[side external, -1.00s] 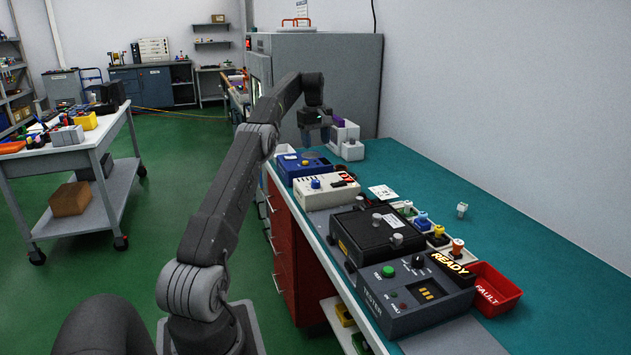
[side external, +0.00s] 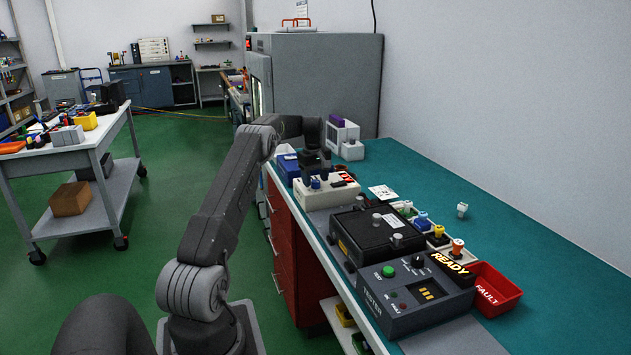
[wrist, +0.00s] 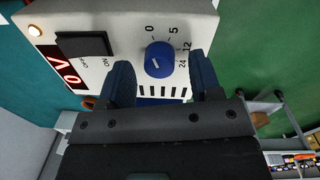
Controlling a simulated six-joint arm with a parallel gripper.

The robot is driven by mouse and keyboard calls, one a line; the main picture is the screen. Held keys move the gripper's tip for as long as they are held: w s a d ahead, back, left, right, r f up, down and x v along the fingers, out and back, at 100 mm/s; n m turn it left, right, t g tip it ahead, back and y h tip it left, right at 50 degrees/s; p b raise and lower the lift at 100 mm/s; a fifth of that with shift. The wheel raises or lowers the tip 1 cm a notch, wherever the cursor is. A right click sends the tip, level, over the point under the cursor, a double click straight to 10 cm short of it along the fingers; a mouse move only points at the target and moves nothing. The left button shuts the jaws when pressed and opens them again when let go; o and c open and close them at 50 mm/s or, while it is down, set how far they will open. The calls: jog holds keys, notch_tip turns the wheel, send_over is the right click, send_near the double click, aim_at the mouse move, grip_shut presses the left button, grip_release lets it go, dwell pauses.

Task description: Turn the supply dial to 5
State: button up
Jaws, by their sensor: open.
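The supply is a cream box (side external: 333,194), and its blue dial (side external: 316,183) shows on top in the side view. In the wrist view the dial (wrist: 160,60) has a white pointer mark, with 0, 5, 12 and 24 printed around it. Which number the mark points at is hard to tell. My gripper (side external: 314,172) is open just above the dial. In the wrist view the fingers of my gripper (wrist: 162,76) stand apart on the dial's two sides, with gaps visible; contact is not seen.
A black switch (wrist: 83,45) and a red display (wrist: 72,72) reading 0 V sit on the supply. A blue box (side external: 288,168) stands behind it, and a black fixture (side external: 372,232) in front. The teal bench (side external: 500,225) is mostly clear at right.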

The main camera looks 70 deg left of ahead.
jog(key=shift+f, duration=0.5)
jog(key=c, duration=0.9)
jog(key=shift+c, duration=0.2)
jog(key=m, duration=0.4)
jog(key=shift+m, duration=2.4)
jog(key=shift+h, duration=0.3)
